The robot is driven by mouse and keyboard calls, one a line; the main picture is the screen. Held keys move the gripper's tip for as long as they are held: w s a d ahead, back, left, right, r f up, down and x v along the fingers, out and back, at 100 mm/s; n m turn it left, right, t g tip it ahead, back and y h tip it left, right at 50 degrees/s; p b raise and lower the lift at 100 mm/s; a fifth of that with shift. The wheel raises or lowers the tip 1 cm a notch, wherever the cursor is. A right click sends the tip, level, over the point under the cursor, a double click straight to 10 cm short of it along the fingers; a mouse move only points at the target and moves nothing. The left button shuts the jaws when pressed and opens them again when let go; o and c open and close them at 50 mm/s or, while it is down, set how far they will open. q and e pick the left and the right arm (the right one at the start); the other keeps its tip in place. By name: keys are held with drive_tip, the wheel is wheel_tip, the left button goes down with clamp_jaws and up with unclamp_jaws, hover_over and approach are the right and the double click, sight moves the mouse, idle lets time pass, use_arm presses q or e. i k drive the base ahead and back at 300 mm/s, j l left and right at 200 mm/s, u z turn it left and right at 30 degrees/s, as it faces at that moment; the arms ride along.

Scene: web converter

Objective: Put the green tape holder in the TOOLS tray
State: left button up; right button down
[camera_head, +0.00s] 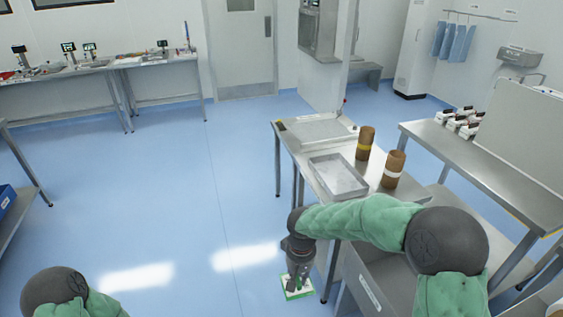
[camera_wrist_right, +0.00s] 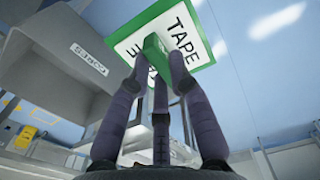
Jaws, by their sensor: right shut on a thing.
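The green tape holder, a green-edged white plate reading TAPE with a green block, shows in the right wrist view (camera_wrist_right: 158,48) and low in the head view (camera_head: 299,294). My right gripper (camera_wrist_right: 157,65) is shut on its green block; in the head view this gripper (camera_head: 296,284) hangs over the blue floor, left of the steel table. A shallow grey tray (camera_head: 326,163) lies on that table, with a flatter tray or plate (camera_head: 318,131) behind it. I cannot read a TOOLS label on either. My left gripper is out of view.
Two brown rolls (camera_head: 365,143) (camera_head: 393,169) stand right of the shallow tray. Another bench (camera_head: 490,170) stands further right. Open floor lies left.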

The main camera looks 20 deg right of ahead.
sight(330, 170)
drive_tip(key=i+u, duration=0.1)
drive_tip(key=i, duration=1.55)
drive_tip(key=i+z, duration=0.25)
drive_tip(key=i, duration=0.2)
drive_tip(key=i+j+z, duration=0.25)
drive_tip(key=i, duration=0.15)
drive_tip(key=i+j+z, duration=0.1)
drive_tip(key=i+z, duration=0.15)
drive_tip(key=i, duration=0.2)
drive_tip(key=i+z, duration=0.25)
drive_tip(key=z, duration=0.15)
drive_tip(key=i+j+z, duration=0.1)
drive_tip(key=z, duration=0.3)
drive_tip(key=i+j+z, duration=0.2)
drive_tip(key=z, duration=0.2)
drive_tip(key=i, duration=0.1)
